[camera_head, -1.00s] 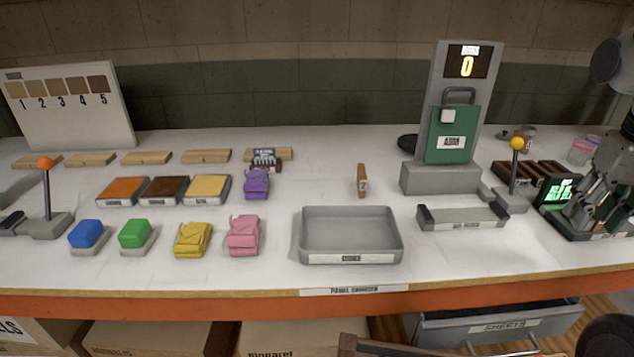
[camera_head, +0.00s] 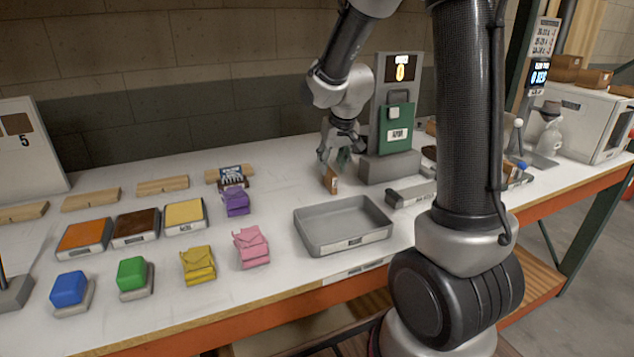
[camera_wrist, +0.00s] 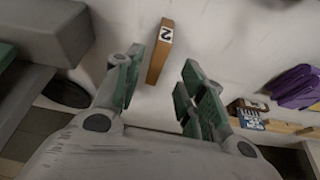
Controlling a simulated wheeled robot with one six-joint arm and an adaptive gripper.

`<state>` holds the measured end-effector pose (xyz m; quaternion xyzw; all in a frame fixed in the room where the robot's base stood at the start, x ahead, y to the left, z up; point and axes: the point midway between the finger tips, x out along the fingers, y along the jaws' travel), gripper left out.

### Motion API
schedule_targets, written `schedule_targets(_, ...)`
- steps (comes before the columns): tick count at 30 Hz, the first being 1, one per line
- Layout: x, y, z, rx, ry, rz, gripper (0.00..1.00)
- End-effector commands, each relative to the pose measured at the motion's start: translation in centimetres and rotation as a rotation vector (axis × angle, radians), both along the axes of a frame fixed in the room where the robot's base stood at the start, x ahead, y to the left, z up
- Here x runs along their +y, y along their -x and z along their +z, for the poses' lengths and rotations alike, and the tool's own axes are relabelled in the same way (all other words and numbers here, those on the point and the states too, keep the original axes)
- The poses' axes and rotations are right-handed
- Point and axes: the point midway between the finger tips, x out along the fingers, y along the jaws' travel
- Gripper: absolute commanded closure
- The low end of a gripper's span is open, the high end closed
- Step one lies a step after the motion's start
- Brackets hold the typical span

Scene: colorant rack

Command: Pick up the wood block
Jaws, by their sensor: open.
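A wood block (camera_head: 330,179) with a white label stands on the table behind the grey tray, in the head view. In the wrist view the wood block (camera_wrist: 156,62) shows a "2" on its label and lies just beyond and between the fingertips. My gripper (camera_head: 338,153) is right above and behind it in the head view. In the wrist view my gripper (camera_wrist: 162,72) is open, its green-padded fingers spread and empty. I cannot tell whether a finger touches the block.
A grey tray (camera_head: 342,226) is in front of the block. The grey machine with a green panel (camera_head: 396,129) stands close at its right. Purple (camera_head: 236,201), pink (camera_head: 251,247) and yellow (camera_head: 198,265) packets are at the left. Several flat wood pieces (camera_head: 162,185) lie along the back.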

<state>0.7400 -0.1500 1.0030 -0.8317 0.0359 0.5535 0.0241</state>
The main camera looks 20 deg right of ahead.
Motion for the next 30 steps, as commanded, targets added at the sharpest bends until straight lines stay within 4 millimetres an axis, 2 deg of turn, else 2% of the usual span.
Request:
schedule_targets(13,-0.5,-2.1,-5.9,0.006,0.0,-0.001,0.6)
schedule_targets(17,-0.5,-2.5,-6.7,0.004,-0.001,-0.001,0.6)
schedule_targets(23,-0.5,-2.6,-6.7,0.003,-0.001,-0.001,0.6)
schedule_targets(27,-0.5,-2.6,-6.7,0.003,-0.001,-0.001,0.85)
schedule_targets(30,-0.5,-2.5,-6.7,0.003,-0.001,-0.001,1.0)
